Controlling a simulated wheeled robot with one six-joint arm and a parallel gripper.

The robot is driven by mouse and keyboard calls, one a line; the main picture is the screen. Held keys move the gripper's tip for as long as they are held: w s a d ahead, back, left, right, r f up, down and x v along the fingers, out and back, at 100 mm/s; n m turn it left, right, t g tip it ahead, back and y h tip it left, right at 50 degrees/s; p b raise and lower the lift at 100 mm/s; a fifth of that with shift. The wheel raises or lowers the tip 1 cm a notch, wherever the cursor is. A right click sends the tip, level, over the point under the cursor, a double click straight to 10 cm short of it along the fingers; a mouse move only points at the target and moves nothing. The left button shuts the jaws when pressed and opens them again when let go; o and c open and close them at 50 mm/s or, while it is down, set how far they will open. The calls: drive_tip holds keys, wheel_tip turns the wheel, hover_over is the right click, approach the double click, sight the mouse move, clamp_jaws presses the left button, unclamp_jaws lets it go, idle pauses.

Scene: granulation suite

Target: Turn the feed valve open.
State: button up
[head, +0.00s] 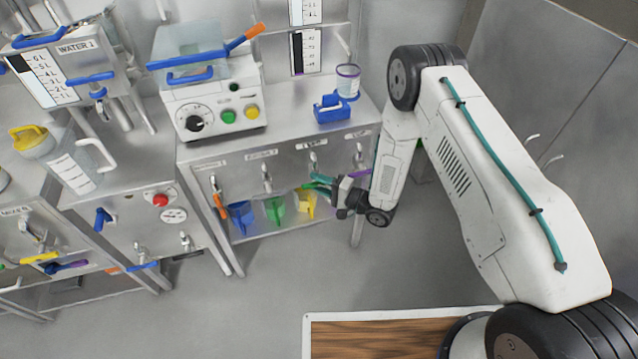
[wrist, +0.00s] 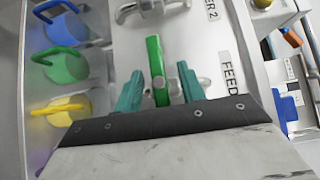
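The feed valve's green lever (wrist: 155,60) shows in the wrist view beside the "FEED" label (wrist: 228,75) on the metal panel. My gripper (wrist: 160,76) has its two teal fingers on either side of this lever, with a gap visible on both sides. The fingers are open, and whether they touch the lever is not visible. In the head view my gripper (head: 324,184) is at the panel front, below a metal valve fitting (head: 313,159). The lever is hard to tell from the teal fingers there.
Blue (head: 240,214), green (head: 275,209) and yellow (head: 305,203) jugs stand on the shelf below the valves. An orange lever (head: 219,206) hangs at the panel's left. A blue holder (head: 332,107) and a clear cup (head: 347,80) are on top. Open floor lies in front.

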clamp_jaws()
drive_tip(key=n+g+h, duration=0.1)
drive_tip(key=n+h, duration=0.1)
drive_tip(key=h, duration=0.1)
drive_tip(key=shift+n, duration=0.4)
drive_tip(key=n+h, duration=0.2)
drive_tip(key=h, duration=0.1)
drive_tip(key=shift+s, duration=0.1)
drive_tip(key=n+h, duration=0.2)
drive_tip(key=h, duration=0.2)
drive_tip(key=shift+n, duration=0.3)
drive_tip(key=shift+n+t+h, duration=0.4)
drive_tip(key=shift+n+h, duration=0.4)
drive_tip(key=shift+h, duration=0.8)
